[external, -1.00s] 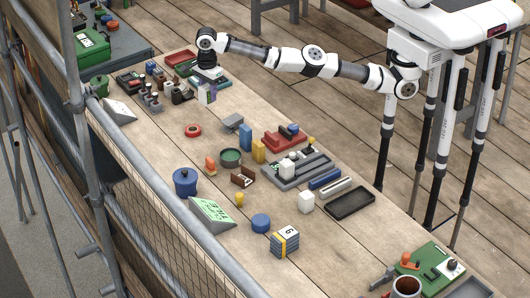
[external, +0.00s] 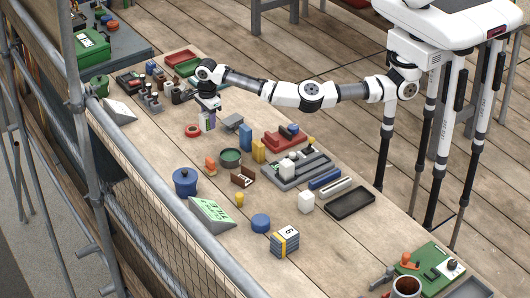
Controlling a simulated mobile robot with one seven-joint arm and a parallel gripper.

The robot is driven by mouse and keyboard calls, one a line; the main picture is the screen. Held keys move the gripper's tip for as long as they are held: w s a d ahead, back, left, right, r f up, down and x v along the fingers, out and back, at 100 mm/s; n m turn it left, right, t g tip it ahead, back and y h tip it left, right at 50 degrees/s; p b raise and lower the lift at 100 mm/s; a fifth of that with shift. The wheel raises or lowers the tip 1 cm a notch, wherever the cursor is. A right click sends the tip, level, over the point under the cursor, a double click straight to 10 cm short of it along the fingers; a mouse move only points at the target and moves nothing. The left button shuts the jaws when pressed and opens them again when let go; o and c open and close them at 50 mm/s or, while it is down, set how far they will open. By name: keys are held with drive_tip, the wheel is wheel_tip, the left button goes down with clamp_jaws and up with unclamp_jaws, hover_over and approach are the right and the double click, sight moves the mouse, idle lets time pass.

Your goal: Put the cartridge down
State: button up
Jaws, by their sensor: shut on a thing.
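My gripper (external: 208,106) is at the far half of the long bench, pointing down and shut on a small upright block. This block, which I take to be the cartridge (external: 207,120), has pale, purple and green parts. Its upper end is hidden by the gripper. Its lower end is at or just above the bench top; I cannot tell whether it touches. The red ring (external: 193,130) lies just to its left, and a grey bracket-like piece (external: 232,122) is to its right.
Behind stand a dark rack with several pegs (external: 150,100) and red and green trays (external: 180,58). Blue (external: 246,138) and yellow (external: 259,151) blocks and a green round dish (external: 230,157) stand nearer. Scaffold rails (external: 150,185) run along the left. Some bare wood (external: 165,150) lies left of the ring.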

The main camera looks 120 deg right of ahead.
drive_tip(key=shift+f+p, duration=0.65)
drive_tip(key=shift+f, duration=3.2)
drive_tip(key=shift+f, duration=0.1)
drive_tip(key=o, duration=1)
drive_tip(key=shift+f, duration=0.1)
wheel_tip(320, 180, up, 12)
drive_tip(key=shift+r+b, duration=0.2)
drive_tip(key=shift+b, duration=1.05)
